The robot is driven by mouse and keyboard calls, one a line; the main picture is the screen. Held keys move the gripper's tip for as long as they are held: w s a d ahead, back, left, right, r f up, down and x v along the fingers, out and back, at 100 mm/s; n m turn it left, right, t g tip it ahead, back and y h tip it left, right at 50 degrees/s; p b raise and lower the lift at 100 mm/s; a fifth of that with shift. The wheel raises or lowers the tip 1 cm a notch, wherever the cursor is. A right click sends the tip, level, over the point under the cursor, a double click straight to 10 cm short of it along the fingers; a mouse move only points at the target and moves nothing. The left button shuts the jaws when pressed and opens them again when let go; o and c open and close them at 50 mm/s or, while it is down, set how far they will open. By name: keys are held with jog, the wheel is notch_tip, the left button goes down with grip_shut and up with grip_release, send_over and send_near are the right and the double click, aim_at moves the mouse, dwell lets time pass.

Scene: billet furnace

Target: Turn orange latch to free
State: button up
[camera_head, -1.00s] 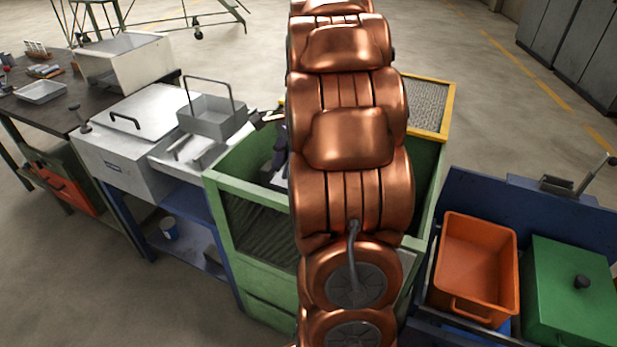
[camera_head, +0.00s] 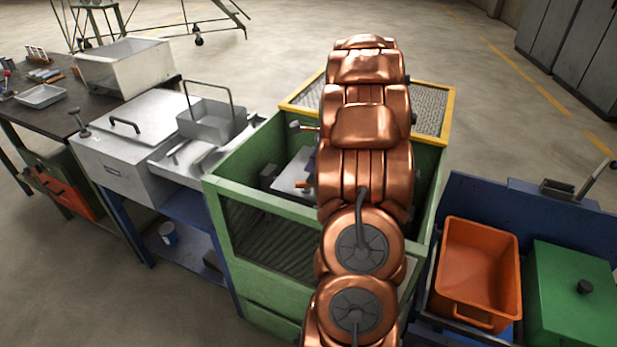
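My copper-coloured arm reaches over the green open-topped cabinet (camera_head: 262,202) in the middle and covers much of its inside. My gripper cannot be made out; it seems hidden behind the arm. A small orange-brown piece (camera_head: 304,185) shows just left of the arm, beside a pale plate (camera_head: 291,176) inside the cabinet. I cannot tell whether it is the orange latch. A grey-ended rod (camera_head: 302,126) with a brownish part shows at the arm's left edge, higher up. I cannot tell what it belongs to.
A yellow-framed mesh panel (camera_head: 430,108) is at the cabinet's back. Left stand a grey lidded box (camera_head: 125,150) and a handled tray (camera_head: 211,119). Right are an orange bin (camera_head: 478,265) and a green lidded box (camera_head: 570,290). Open floor lies behind.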

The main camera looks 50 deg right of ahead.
aim_at(306, 184)
jog(key=shift+x, duration=1.45)
grip_shut()
